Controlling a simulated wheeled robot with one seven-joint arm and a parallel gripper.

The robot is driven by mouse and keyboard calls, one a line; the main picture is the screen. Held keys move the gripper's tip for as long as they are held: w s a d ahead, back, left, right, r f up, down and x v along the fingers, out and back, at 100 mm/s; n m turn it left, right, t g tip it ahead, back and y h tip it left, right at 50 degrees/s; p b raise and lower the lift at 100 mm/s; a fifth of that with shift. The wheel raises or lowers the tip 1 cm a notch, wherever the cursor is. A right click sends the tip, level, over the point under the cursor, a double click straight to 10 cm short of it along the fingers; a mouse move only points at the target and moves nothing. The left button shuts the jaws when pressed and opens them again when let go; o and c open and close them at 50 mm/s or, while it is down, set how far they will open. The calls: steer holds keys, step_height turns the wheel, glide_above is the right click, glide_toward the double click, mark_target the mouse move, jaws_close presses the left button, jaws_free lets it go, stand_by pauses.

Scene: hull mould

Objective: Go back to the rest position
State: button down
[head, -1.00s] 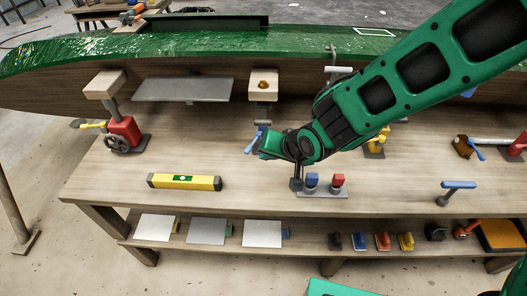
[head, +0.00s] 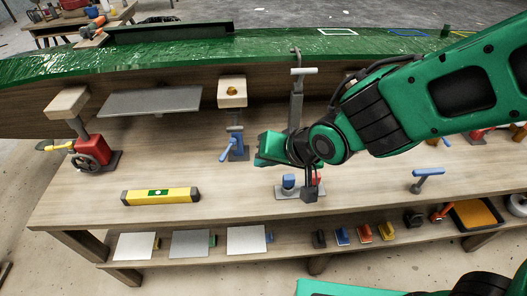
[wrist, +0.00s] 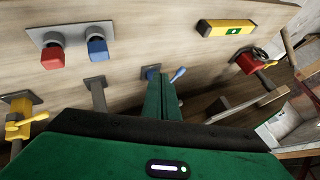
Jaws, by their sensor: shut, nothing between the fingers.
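My gripper (head: 268,150) is over the workbench (head: 80,208) in the head view, left of my dark wrist joint. In the wrist view its green fingers (wrist: 162,92) are together, with nothing between them. The arm reaches in from the right. Below the gripper, a grey plate carries a blue block (head: 288,182) and a red block, the red one partly hidden by a dark part of my wrist. Both the red block (wrist: 52,52) and blue block (wrist: 96,45) show clear of the fingers in the wrist view.
A green hull (head: 180,58) spans the back. A yellow level (head: 160,196) lies at front left. A blue-handled post (head: 427,174) stands right. The lower shelf (head: 290,247) holds sheets and small tools.

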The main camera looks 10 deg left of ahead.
steer(key=w+d+r+m+h, duration=0.1)
steer(key=w+d+m+h, duration=0.15)
steer(key=d, duration=1.15)
steer(key=w+d+r+m+h, duration=0.1)
steer(key=w+d+h, duration=0.2)
steer(key=d, duration=1)
steer(key=s+d+r+m+g+h, duration=0.1)
steer(key=s+d, duration=0.2)
steer(key=d, duration=0.4)
steer(key=s+d+r+m+g, duration=0.1)
steer(key=s+d, duration=0.2)
steer(key=d, duration=0.3)
steer(key=s+d+r+m+g, duration=0.1)
steer(key=s+d+m+g, duration=0.1)
steer(key=s+d, duration=0.6)
steer(key=s, duration=0.5)
steer(key=shift+s+d+r+m+g, duration=0.2)
steer(key=shift+s+r+m+g, duration=0.1)
steer(key=shift+s+m+g, duration=0.1)
steer(key=shift+w+f, duration=0.25)
steer(key=shift+w, duration=0.45)
